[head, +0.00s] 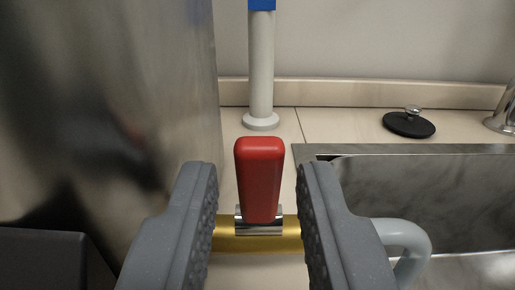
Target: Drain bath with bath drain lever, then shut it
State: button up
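A red lever (259,180) stands upright in the middle of the head view, on a silver collar around a brass pipe (255,240). I take it to be the bath drain lever. My gripper (257,185) is open, with one grey ridged finger on each side of the lever and a visible gap to both. The lever's faces show free of contact. The bath itself cannot be told for sure; a grey metal basin (440,190) lies at the right. The fingers hide the ends of the brass pipe.
A light grey curved pipe (412,240) is close by my right finger. A large metal surface (110,100) fills the left. Behind stand a white post with a blue top (261,70) and a black stopper (409,124) on the beige counter. Part of a chrome fitting (503,115) shows far right.

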jog(key=shift+w+d, duration=0.1)
jog(key=shift+w, duration=0.45)
grip_shut()
jog(key=shift+r, duration=0.1)
jog(key=shift+w+r+g+p, duration=0.1)
jog(key=shift+r+g+p, duration=0.15)
jog(key=shift+p, duration=0.45)
jog(key=shift+w+g+p, duration=0.1)
jog(key=shift+g+p, duration=0.25)
jog(key=shift+p, duration=0.1)
jog(key=shift+f, duration=0.15)
grip_release()
